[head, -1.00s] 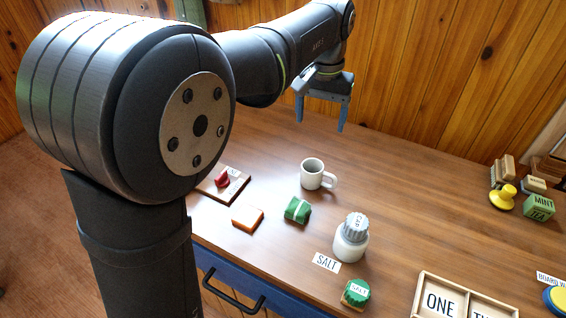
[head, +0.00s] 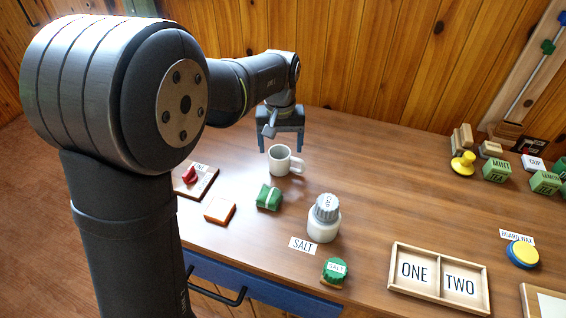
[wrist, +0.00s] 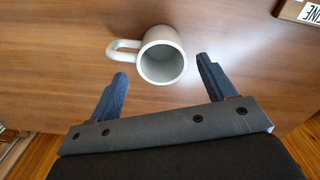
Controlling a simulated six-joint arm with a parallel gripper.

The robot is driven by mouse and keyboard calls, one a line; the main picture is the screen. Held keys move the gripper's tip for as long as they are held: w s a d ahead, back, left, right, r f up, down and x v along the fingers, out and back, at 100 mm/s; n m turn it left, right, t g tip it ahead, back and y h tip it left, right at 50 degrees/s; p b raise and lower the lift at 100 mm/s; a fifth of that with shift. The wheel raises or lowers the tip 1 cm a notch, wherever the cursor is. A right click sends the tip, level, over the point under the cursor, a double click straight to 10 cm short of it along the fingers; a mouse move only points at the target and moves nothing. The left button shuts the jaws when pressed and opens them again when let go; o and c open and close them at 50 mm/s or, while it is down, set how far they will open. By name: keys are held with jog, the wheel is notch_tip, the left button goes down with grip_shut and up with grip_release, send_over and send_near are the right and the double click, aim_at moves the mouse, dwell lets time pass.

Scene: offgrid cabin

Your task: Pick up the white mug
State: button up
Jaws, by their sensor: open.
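The white mug (head: 279,161) stands upright on the wooden counter, with its handle to the right in the head view. In the wrist view the mug (wrist: 163,56) shows its open, empty mouth, with the handle to the left. My gripper (head: 281,147) is open and empty, just behind and above the mug in the head view. In the wrist view its two blue fingers (wrist: 160,68) point toward the mug, one on either side, with the mug's rim partly beyond the tips. No contact shows.
A board with a red item (head: 190,175) lies left. A two-part tray (head: 440,249) sits at front right.

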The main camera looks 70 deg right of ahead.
aim_at(280, 157)
notch_tip(280, 157, down, 5)
jog(key=shift+w+f, duration=0.15)
jog(key=c, duration=1.1)
